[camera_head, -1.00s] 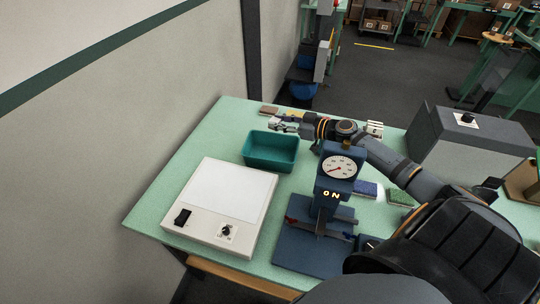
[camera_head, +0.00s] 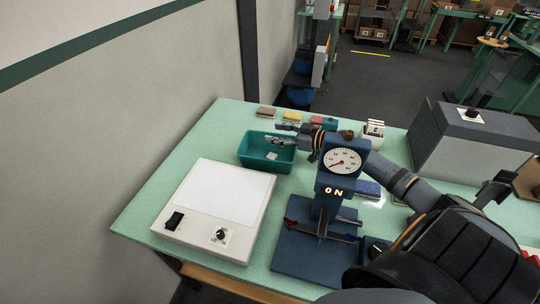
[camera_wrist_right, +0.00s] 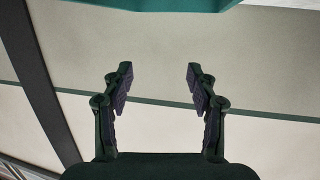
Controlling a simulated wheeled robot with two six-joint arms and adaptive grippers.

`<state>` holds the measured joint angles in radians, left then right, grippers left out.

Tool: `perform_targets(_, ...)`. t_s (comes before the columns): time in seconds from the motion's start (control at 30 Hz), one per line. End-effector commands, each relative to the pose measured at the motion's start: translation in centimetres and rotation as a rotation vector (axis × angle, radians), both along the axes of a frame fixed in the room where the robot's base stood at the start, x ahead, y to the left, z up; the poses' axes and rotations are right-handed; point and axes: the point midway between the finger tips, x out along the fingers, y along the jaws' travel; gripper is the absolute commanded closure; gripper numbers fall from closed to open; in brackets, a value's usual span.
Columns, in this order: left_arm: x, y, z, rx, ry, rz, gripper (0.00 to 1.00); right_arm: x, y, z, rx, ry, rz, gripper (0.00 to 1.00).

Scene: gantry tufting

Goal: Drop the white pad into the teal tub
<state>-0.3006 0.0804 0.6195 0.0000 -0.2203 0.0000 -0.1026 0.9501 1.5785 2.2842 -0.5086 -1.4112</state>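The teal tub (camera_head: 250,162) stands on the bench behind the white light box. The white pad (camera_head: 272,155) shows as a small pale piece within the tub; whether it lies flat on the floor of the tub is too small to tell. My right gripper (camera_head: 283,137) is over the tub's back part, above and behind the pad. In the right wrist view the right gripper (camera_wrist_right: 157,75) has its fingers wide apart with nothing between them. A teal edge of the tub (camera_wrist_right: 150,5) crosses the top of that view. My left gripper is not in view.
Brown (camera_head: 266,112), yellow (camera_head: 292,116) and pinkish (camera_head: 317,120) pads lie along the back edge. A dial press (camera_head: 332,185) stands right of the tub, close to my right arm. The light box (camera_head: 218,205) is in front. A grey cabinet (camera_head: 470,140) stands at right.

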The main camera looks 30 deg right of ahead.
Motion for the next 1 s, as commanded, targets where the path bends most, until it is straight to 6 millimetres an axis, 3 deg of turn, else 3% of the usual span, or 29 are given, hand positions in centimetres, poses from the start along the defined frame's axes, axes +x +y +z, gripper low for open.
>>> perform_targets(0.3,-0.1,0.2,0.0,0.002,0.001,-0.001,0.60,0.0,0.0,0.5,-0.003,-0.001,0.001,0.41)
perform_targets(0.67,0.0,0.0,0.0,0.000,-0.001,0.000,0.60,0.0,0.0,7.8,-0.008,0.003,0.003,0.41)
perform_targets(1.0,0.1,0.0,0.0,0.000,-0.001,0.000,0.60,0.1,0.0,9.9,-0.001,0.002,0.002,0.41)
